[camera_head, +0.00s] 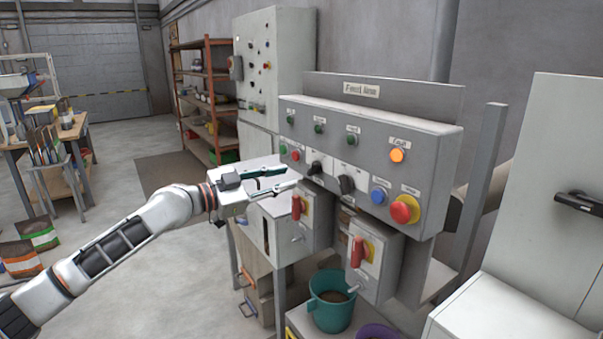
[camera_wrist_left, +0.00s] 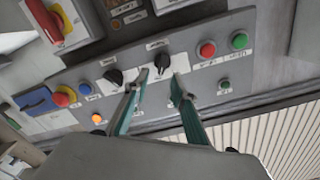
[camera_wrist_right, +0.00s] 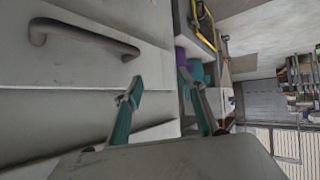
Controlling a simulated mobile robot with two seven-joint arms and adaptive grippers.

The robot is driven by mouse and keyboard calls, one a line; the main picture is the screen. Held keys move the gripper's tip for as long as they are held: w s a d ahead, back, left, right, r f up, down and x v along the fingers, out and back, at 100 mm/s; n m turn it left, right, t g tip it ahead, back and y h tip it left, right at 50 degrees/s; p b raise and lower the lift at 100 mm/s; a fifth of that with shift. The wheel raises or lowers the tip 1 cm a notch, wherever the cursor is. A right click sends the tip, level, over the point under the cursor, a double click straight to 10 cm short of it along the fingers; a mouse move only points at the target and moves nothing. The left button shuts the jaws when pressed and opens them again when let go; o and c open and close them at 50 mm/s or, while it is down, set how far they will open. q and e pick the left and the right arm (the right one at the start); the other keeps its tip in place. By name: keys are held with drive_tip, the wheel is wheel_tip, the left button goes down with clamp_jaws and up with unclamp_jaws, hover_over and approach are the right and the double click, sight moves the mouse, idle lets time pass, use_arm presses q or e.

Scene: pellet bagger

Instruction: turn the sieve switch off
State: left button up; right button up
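The grey control panel (camera_head: 375,155) carries two black rotary switches with labels too small to read, so I cannot tell which is the sieve's. The left one (camera_head: 314,168) sits beside the green and red buttons; the other (camera_head: 347,184) is to its right. My left gripper (camera_head: 292,177) is open and empty just in front of the left switch. In the left wrist view that switch (camera_wrist_left: 162,62) shows just beyond and between the fingertips (camera_wrist_left: 161,84); contact cannot be told. The other switch (camera_wrist_left: 114,77) lies outside the fingers. My right gripper (camera_wrist_right: 166,92) is open and empty.
Near the switches are an orange lamp (camera_head: 397,155), a blue button (camera_head: 379,196) and a red emergency stop (camera_head: 405,209). Below hang boxes with red handles (camera_head: 357,251). A teal bucket (camera_head: 331,312) stands below. A handle (camera_wrist_right: 85,38) is near my right gripper.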

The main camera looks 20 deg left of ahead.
sight(310, 168)
use_arm(q)
drive_tip(key=x, duration=0.2)
drive_tip(key=p+x, duration=0.1)
drive_tip(key=x, duration=0.3)
drive_tip(key=shift+w+d+r+p, duration=0.1)
drive_tip(key=shift+w+r+p, duration=0.25)
drive_tip(key=shift+r, duration=0.05)
drive_tip(key=shift+w+d+f, duration=0.1)
drive_tip(key=shift+w+d, duration=0.2)
drive_tip(key=shift+w, duration=0.1)
clamp_jaws()
